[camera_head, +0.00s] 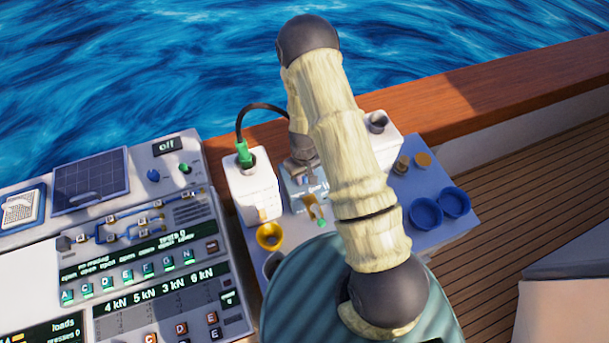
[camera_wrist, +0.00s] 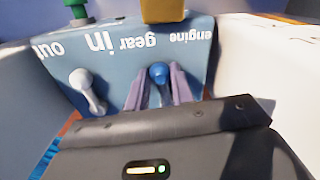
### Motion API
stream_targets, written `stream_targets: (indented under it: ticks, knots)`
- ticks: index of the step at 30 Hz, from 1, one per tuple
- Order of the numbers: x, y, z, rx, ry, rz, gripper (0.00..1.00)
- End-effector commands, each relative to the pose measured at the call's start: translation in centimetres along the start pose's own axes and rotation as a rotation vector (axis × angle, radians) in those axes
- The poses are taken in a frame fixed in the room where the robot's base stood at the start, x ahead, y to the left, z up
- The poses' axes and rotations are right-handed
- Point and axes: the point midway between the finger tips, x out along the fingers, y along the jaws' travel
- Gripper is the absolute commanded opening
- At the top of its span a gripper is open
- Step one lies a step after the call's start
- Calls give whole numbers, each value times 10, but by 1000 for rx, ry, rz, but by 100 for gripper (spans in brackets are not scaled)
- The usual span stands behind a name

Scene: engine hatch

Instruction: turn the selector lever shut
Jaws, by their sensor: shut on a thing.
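In the wrist view, a blue-grey panel (camera_wrist: 125,60) carries upside-down lettering that reads "engine gear", "in" and "out". A lever with a blue knob (camera_wrist: 158,72) stands between the two purple fingers of my gripper (camera_wrist: 157,85), which is shut on it. A pale grey lever (camera_wrist: 88,90) sits to its left, apart from the fingers. No label shows which of them is the selector. In the head view, my gripper (camera_head: 301,170) is over the pale blue box (camera_head: 296,196); the lever is hidden there by my wrist.
A white box (camera_head: 256,195) with a green plug (camera_head: 244,156) and black cable stands left of the pale blue box. A yellow cup (camera_head: 270,236) is in front. Blue cups (camera_head: 425,212) lie right. A control console (camera_head: 130,255) fills the left. A wooden rail (camera_head: 480,85) runs behind.

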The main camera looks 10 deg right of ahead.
Motion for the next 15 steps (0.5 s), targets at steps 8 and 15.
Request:
stream_targets:
  ticks: [8,15]
  knots:
    - [1,-7,-1,126,1,0,1]
    - [-1,-8,-1,145,0,-1,1]
